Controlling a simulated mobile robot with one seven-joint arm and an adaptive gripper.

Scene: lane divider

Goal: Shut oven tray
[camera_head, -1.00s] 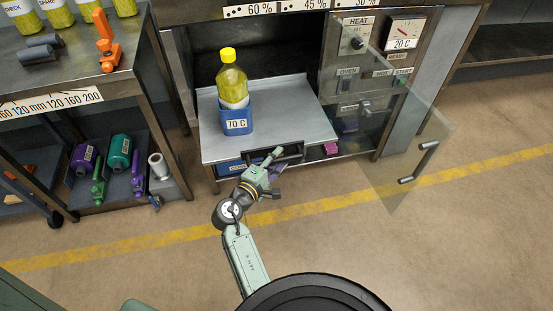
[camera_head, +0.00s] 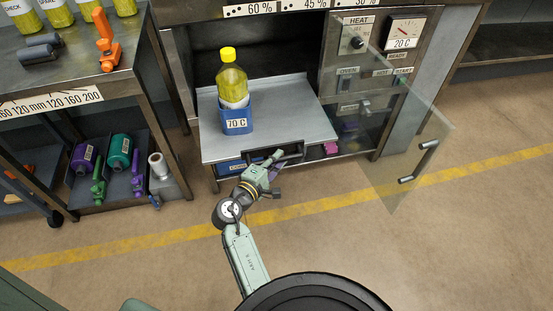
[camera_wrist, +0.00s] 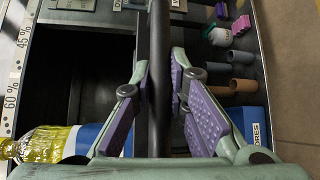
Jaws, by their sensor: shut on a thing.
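The oven tray (camera_head: 285,105) is a flat grey metal shelf pulled out of the dark oven opening. Its dark bar handle (camera_head: 290,156) is at the front edge. My gripper (camera_head: 275,158) is at this handle, reaching from the front. In the wrist view, my gripper (camera_wrist: 162,88) is shut on the dark handle bar (camera_wrist: 159,50), with a purple-padded finger on each side. A yellow bottle (camera_head: 232,80) with a yellow cap stands upright in a blue holder (camera_head: 237,122) marked 70 C on the tray. The bottle also shows in the wrist view (camera_wrist: 45,142).
The clear oven door (camera_head: 400,150) stands open at the right, with its handle (camera_head: 418,162) outward. A control panel (camera_head: 372,60) reads 20 C. Below the tray is a shelf with a blue box (camera_head: 232,167) and small items. A bench (camera_head: 60,75) stands left.

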